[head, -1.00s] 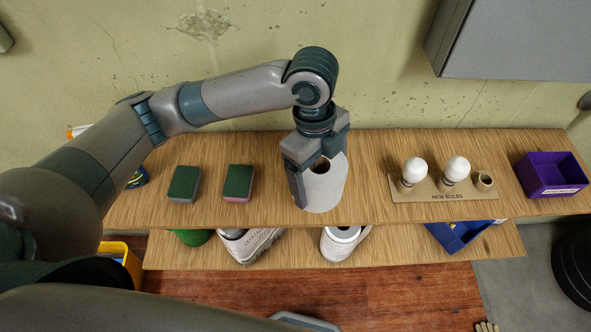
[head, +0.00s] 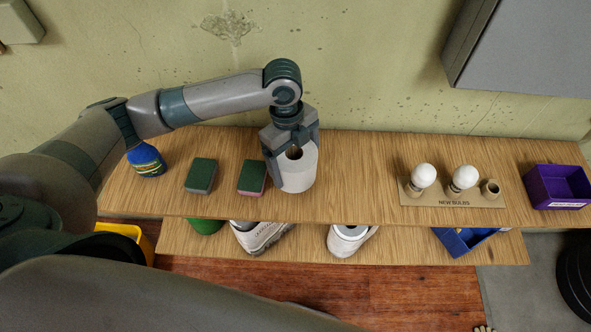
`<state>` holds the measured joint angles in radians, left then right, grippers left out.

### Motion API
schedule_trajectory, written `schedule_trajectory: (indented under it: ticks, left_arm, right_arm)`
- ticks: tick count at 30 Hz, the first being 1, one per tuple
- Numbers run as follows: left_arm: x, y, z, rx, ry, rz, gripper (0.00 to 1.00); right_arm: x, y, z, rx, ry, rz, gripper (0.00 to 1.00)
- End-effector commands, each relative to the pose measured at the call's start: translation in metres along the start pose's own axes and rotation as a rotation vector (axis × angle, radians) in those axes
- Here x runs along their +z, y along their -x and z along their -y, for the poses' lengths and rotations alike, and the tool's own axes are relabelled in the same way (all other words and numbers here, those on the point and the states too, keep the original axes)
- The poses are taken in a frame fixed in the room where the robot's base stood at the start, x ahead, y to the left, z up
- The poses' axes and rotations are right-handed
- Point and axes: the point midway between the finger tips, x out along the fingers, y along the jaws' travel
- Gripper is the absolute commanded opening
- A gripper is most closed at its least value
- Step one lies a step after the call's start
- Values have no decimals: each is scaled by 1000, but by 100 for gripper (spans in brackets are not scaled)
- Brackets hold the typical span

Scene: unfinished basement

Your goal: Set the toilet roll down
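The white toilet roll (head: 298,173) is upright, with its dark core hole facing up, at the upper wooden shelf (head: 350,190). My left gripper (head: 292,158) reaches down over it, with one finger along its left side and the other partly hidden behind its right edge. The gripper appears shut on the roll. I cannot tell whether the roll's base touches the shelf or hangs just above it. My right gripper is out of view.
Two green-topped sponges (head: 252,178) (head: 201,175) lie left of the roll, the nearer one close to the gripper. A bulb holder (head: 453,196) and purple bin (head: 557,187) stand right. Shelf between roll and bulbs is clear.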

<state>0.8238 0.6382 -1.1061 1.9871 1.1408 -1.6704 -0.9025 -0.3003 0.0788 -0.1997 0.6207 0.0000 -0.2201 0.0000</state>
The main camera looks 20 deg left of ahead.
Motion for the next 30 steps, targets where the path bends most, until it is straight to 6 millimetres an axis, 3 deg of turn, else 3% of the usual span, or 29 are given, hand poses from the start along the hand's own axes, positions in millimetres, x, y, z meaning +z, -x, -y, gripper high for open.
schedule_trajectory:
  ticks: [5,15,27,28,30]
  left_arm:
    - [0,-4,0,2,0,-1,60]
    - [5,-38,0,1,0,-1,60]
    - [6,-42,0,0,0,0,60]
    - [6,-42,0,0,-1,0,91]
    - [6,-42,0,0,-1,0,100]
  right_arm:
    - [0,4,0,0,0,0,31]
    - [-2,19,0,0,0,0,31]
    - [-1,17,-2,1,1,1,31]
    - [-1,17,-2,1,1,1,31]
    - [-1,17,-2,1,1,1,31]
